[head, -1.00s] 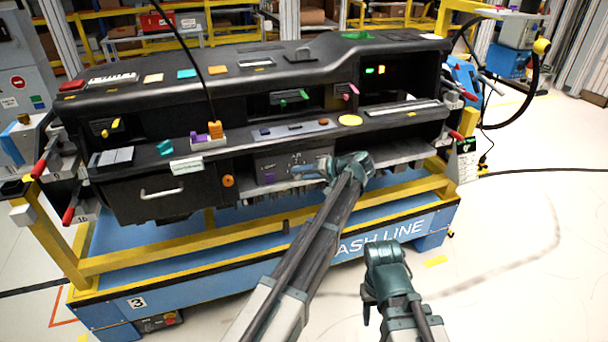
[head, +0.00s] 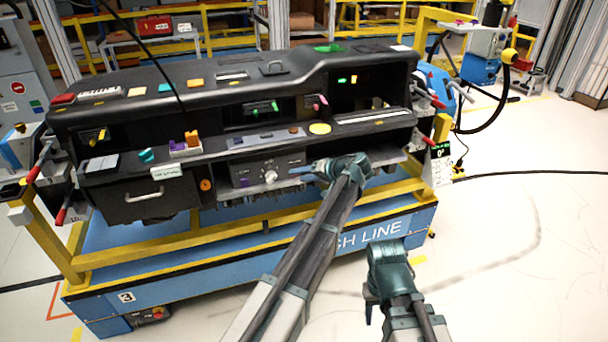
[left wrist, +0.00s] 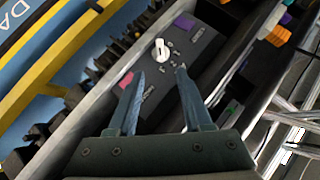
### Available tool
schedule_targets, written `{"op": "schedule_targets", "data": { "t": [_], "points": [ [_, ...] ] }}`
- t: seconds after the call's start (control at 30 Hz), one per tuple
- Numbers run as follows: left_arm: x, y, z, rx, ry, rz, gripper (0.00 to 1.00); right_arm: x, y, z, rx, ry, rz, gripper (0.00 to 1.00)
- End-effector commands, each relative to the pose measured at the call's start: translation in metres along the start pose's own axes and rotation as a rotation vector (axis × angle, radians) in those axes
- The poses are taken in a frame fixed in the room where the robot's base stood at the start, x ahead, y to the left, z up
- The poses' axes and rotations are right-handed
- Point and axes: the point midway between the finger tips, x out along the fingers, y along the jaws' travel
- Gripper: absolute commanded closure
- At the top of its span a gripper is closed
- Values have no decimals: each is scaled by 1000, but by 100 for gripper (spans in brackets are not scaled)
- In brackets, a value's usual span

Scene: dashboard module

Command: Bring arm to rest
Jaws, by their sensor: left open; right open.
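My left gripper (head: 308,169) is in front of the middle of the black dashboard module (head: 120,201), at the small control panel with a light knob (head: 270,176). In the left wrist view its two fingers (left wrist: 158,72) are spread apart with nothing between them. The white knob (left wrist: 161,48) shows just beyond the fingertips, apart from them. My right gripper (head: 370,308) hangs low over the floor, right of the left arm and in front of the cart. It holds nothing that I can see; its fingers are mostly hidden.
The module stands on a blue and yellow cart (head: 180,276). Red-handled clamps (head: 62,214) stick out at its ends. A black cable (head: 170,75) hangs in front of the module.

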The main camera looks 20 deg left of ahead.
Motion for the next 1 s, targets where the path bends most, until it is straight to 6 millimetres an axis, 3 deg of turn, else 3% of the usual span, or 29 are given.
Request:
{"op": "schedule_targets", "data": {
  "t": [0.4,0.5,0.57,0.67,0.8,1.0],
  "points": [
    [-2,-6,-1,0,-1,1,50,-6,0,0,0,0,0,50],
    [-10,-7,12,16,-17,27,50,-10,1,0,0,0,0,50],
    [-21,-7,33,40,-45,71,50,-15,1,1,0,0,0,50],
    [-50,-6,86,115,-114,195,50,-26,2,1,0,0,0,50],
    [-103,-2,172,258,-217,421,50,-43,4,2,0,0,0,50],
    [-173,-6,268,444,-307,708,50,-60,6,3,0,0,0,50]
  ]
}}
